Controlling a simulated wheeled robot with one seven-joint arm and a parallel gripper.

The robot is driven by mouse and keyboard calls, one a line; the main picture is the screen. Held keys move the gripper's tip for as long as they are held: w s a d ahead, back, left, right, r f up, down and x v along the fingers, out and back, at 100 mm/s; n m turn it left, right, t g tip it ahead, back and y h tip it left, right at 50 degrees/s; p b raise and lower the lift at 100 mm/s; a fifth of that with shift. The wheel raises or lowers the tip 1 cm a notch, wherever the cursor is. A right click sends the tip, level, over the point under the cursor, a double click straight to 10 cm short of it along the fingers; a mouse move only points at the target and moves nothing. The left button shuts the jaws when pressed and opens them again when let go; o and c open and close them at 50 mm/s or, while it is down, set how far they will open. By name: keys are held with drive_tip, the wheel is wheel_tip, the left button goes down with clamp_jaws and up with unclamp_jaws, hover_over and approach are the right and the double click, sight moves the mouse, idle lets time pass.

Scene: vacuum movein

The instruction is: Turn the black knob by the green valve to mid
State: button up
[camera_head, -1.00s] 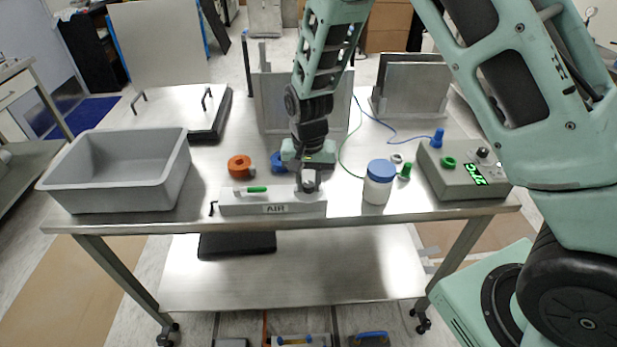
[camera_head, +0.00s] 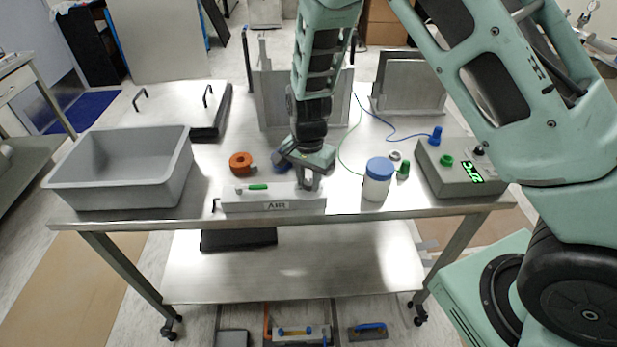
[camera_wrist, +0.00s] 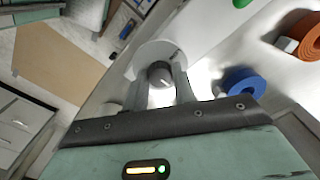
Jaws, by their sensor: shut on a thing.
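The grey AIR box (camera_head: 262,204) sits at the front edge of the metal table. The valve with a green handle (camera_head: 258,187) lies along its left part; a bit of that green shows at the top of the wrist view (camera_wrist: 242,3). The black knob (camera_wrist: 160,73) is at the box's right end and carries a pale pointer line angled toward the lower right of the wrist view. My gripper (camera_head: 309,185) is shut on the knob, with one finger on each side of it. In the head view the fingers mostly hide the knob.
An orange roll (camera_head: 240,163) and a blue roll (camera_wrist: 244,84) stand behind the box. A blue-lidded white jar (camera_head: 377,182) stands close on the right. Further right is a grey control box (camera_head: 450,178). A grey bin (camera_head: 120,180) is at the left.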

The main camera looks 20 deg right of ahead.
sight(309, 182)
drive_tip(key=shift+w+r, duration=0.1)
drive_tip(key=o, duration=1)
wheel_tip(309, 182, up, 17)
drive_tip(key=b, duration=0.1)
drive_tip(key=shift+r+b, duration=0.15)
drive_tip(key=shift+b, duration=0.2)
drive_tip(key=s+a+n, duration=0.3)
drive_tip(key=s+n, duration=0.6)
drive_tip(key=s, duration=0.4)
drive_tip(key=s+a+n, duration=0.3)
drive_tip(key=s+n, duration=0.6)
drive_tip(key=s, duration=0.5)
drive_tip(key=shift+a+y, duration=0.15)
drive_tip(key=shift+y, duration=0.15)
